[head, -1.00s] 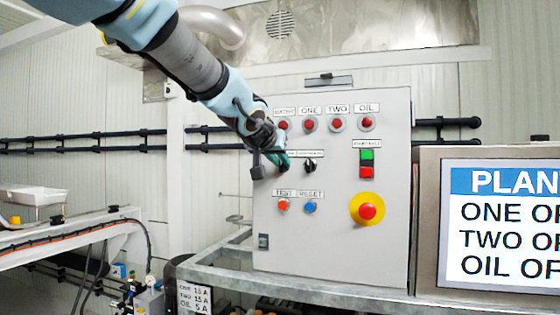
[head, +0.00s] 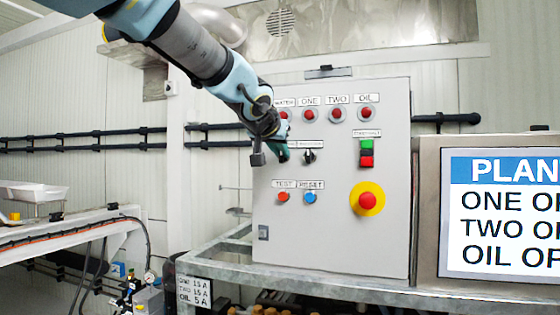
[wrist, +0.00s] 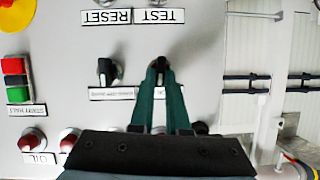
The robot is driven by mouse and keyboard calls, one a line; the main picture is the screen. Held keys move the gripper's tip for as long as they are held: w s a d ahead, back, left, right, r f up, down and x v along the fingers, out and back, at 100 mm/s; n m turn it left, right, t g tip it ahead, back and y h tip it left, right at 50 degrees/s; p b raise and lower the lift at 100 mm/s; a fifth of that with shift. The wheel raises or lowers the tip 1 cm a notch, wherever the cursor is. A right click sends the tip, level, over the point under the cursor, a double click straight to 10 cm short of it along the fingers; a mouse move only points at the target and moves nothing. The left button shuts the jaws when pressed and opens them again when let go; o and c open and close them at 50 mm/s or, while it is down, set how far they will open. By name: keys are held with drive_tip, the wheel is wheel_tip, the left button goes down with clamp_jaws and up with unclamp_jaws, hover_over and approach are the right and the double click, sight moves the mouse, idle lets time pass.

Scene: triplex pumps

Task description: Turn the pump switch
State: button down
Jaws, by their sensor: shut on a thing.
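A grey control panel (head: 335,235) carries two black rotary switches side by side below a row of red lamps. My gripper (head: 281,154) is at the left one in the head view, and its green fingers and the arm hide most of that switch. In the wrist view, which is upside down, my gripper (wrist: 160,66) is shut on this black rotary switch (wrist: 161,60), whose dark knob shows only at the fingertips. The other rotary switch (head: 309,156) is free beside it, and also shows in the wrist view (wrist: 105,71). Their labels are too small to read.
Below the switches are an orange TEST button (head: 283,197) and a blue RESET button (head: 310,197). A red emergency stop (head: 367,201) and green and red buttons (head: 367,153) are to the right. A display (head: 500,215) stands beside the panel.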

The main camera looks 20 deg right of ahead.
drive_tip(key=m+t+b, duration=0.1)
drive_tip(key=b, duration=0.3)
drive_tip(key=m+t+y+b, duration=0.1)
drive_tip(key=m+b, duration=0.1)
drive_tip(key=b, duration=0.2)
drive_tip(key=m+t+y+b, duration=0.1)
drive_tip(key=m+b, duration=0.1)
drive_tip(key=b, duration=0.3)
drive_tip(key=shift+s+d+f, duration=0.3)
drive_tip(key=shift+r, duration=0.1)
drive_tip(key=c, duration=0.9)
unclamp_jaws()
drive_tip(key=b+v, duration=0.2)
drive_tip(key=v, duration=0.8)
drive_tip(key=shift+s, duration=0.4)
drive_tip(key=shift+y, duration=0.3)
